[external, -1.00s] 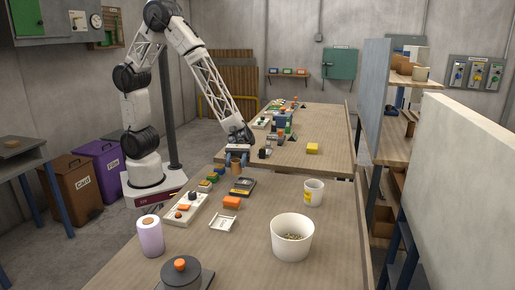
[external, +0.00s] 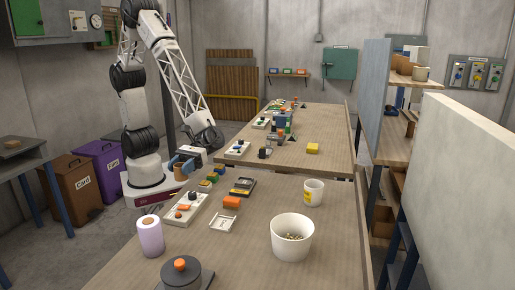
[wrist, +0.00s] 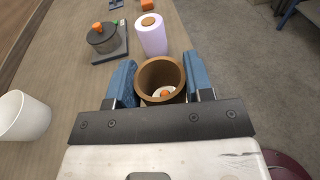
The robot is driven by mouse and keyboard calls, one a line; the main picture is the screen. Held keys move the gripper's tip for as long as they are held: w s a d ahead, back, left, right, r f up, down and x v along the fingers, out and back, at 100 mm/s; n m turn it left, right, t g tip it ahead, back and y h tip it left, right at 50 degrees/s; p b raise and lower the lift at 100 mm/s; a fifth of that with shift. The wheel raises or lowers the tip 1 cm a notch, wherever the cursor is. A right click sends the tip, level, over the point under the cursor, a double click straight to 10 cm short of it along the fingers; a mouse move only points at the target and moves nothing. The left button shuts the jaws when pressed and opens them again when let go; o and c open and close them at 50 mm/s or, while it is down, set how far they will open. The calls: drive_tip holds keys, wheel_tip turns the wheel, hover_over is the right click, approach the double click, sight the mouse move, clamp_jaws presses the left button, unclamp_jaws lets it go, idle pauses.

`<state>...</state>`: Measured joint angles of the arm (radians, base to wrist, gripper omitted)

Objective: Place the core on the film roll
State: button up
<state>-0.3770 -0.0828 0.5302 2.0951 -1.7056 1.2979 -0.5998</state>
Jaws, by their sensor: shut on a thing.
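The core, a brown hollow tube (wrist: 148,71), is held between the blue fingers of my gripper (wrist: 160,82) in the wrist view. My gripper is shut on it, and through its opening I see something pale with an orange spot. In the external view my gripper (external: 184,164) is by the left edge of the table, above or beside it. The film roll (external: 150,236) is a lilac cylinder standing upright at the front left of the table. It also shows in the wrist view (wrist: 153,40), ahead of the core and apart from it, with a brown top.
A grey round device with an orange knob (external: 180,274) stands beside the film roll. A white panel with knobs (external: 185,210) lies along the left edge. A white bucket (external: 292,238) and a mug (external: 313,192) stand to the right.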

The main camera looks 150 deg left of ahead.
drive_tip(key=s+d+r+m+g+h, duration=0.1)
drive_tip(key=d+r+m+g, duration=0.1)
drive_tip(key=d, duration=1)
drive_tip(key=shift+s+d+r+g+h, duration=0.15)
drive_tip(key=shift+d+r+g+h, duration=0.05)
drive_tip(key=shift+r+g+h, duration=0.15)
hover_over(149, 220)
drive_tip(key=shift+d+f, duration=0.1)
drive_tip(key=shift+f, duration=0.65)
drive_tip(key=shift+f, duration=1.75)
drive_tip(key=shift+f, duration=0.1)
drive_tip(key=o, duration=0.9)
